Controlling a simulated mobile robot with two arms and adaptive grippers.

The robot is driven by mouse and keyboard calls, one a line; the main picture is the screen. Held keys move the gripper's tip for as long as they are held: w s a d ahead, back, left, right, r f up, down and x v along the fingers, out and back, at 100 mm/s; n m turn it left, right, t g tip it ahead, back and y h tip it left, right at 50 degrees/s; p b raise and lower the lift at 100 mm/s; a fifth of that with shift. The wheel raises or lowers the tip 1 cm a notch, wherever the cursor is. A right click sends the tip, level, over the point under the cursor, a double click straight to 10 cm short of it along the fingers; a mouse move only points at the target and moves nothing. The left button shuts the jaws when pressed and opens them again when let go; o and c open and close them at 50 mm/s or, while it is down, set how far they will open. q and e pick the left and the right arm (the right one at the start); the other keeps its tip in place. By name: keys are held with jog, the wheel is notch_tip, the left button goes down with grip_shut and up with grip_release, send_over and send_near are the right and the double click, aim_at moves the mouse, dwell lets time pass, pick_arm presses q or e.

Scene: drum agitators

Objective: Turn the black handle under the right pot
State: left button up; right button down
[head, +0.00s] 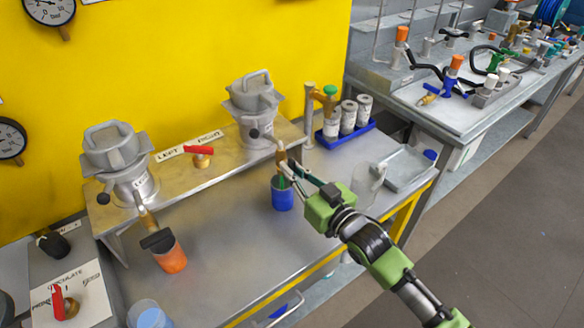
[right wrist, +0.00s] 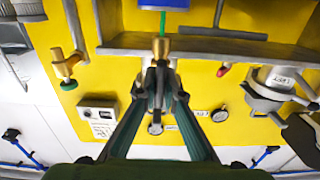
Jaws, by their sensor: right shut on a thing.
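The right pot (head: 252,105), grey and lidded, stands on the metal shelf in the head view. A brass outlet (head: 281,157) hangs below it, and it also shows in the upside-down right wrist view (right wrist: 161,47). My right gripper (head: 286,166) is at this outlet, its fingers close together; in the right wrist view (right wrist: 158,84) they meet right beside the brass. They are shut on the black handle, which they mostly hide. A thin green streak (right wrist: 164,22) runs between outlet and blue cup (head: 283,196). My left gripper is not in view.
The left pot (head: 118,150) has its own black handle (head: 157,241) above an orange cup (head: 171,259). A red valve handle (head: 199,150) sits between the pots. A clear jug (head: 368,180) stands close to my right arm. The bench front is mostly bare.

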dwell(0.4)
jog(key=c, duration=2.1)
grip_release()
jog(key=shift+c, duration=0.2)
jog(key=v, duration=1.2)
